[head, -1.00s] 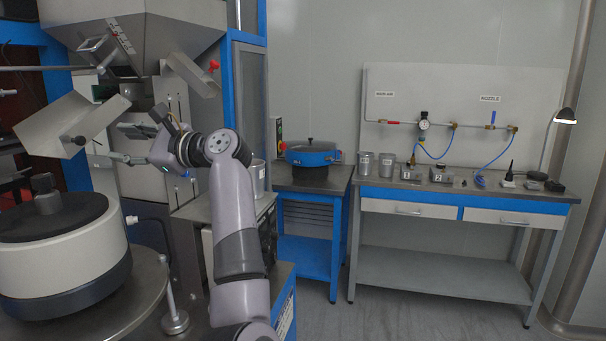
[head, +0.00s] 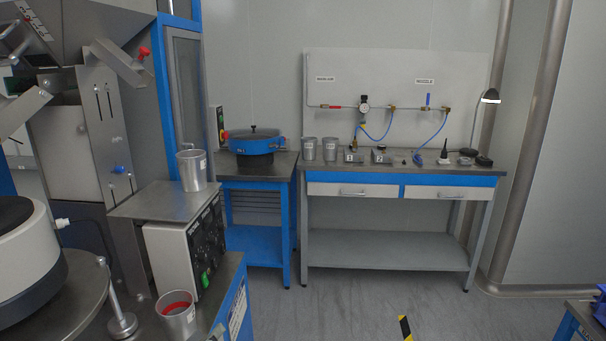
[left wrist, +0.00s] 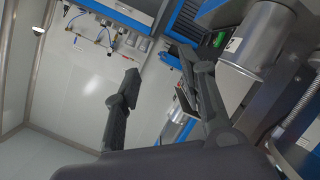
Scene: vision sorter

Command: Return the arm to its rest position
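No arm or gripper of mine shows in the head view now. In the left wrist view, my left gripper (left wrist: 160,68) has its two dark fingers spread apart. I see nothing held between them, and the picture behind them is tilted, with the wall bench (left wrist: 125,15) at the top. A shiny metal cylinder (left wrist: 265,38) shows beyond the right finger; I cannot tell whether it is close to it. My right gripper is in neither view.
A metal cup (head: 191,172) stands on the control box (head: 160,203). A cup with red inside (head: 176,316) is below it. The sorter bowl (head: 25,255) is at left. A blue round sieve (head: 254,141) sits on a blue stand. Open floor (head: 350,300) lies before the bench (head: 400,179).

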